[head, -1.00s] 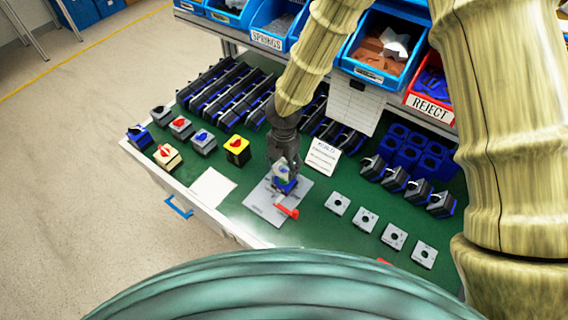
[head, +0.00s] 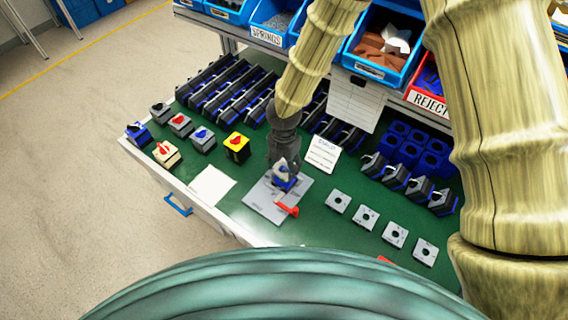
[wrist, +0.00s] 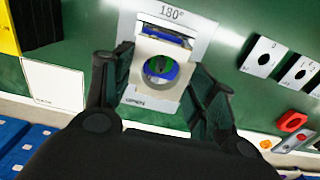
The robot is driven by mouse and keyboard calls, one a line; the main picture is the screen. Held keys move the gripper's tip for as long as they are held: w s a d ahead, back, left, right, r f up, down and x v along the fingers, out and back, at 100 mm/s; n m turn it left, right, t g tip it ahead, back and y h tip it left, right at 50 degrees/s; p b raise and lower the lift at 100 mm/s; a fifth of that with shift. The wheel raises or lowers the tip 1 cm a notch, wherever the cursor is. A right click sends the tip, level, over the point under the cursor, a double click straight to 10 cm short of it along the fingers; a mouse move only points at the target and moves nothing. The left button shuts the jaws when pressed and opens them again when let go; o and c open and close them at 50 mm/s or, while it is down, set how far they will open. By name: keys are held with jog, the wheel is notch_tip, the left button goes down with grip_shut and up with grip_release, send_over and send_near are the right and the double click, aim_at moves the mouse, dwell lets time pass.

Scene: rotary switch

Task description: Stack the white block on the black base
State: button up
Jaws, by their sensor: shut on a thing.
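The white block (wrist: 145,88) is a square plate with a round hole, and it sits between the two fingers of my gripper (wrist: 158,72) in the wrist view. In the head view my gripper (head: 281,157) points down and is shut on it over the base. The base (head: 287,184) shows dark and blue just under the block. Its blue (wrist: 168,41) also shows past the block's far edge and through the hole in the wrist view. I cannot tell whether block and base touch. The base stands on a grey plate (head: 262,203).
Several white square plates (head: 366,217) lie to the right. Finished switches (head: 202,140) stand to the left, a white sign (head: 323,154) behind right.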

jog(key=shift+f+b, duration=0.4)
jog(key=shift+f, duration=0.5)
jog(key=o, duration=1.1)
jog(key=shift+c, duration=0.2)
jog(key=shift+r, duration=0.1)
notch_tip(320, 180, up, 12)
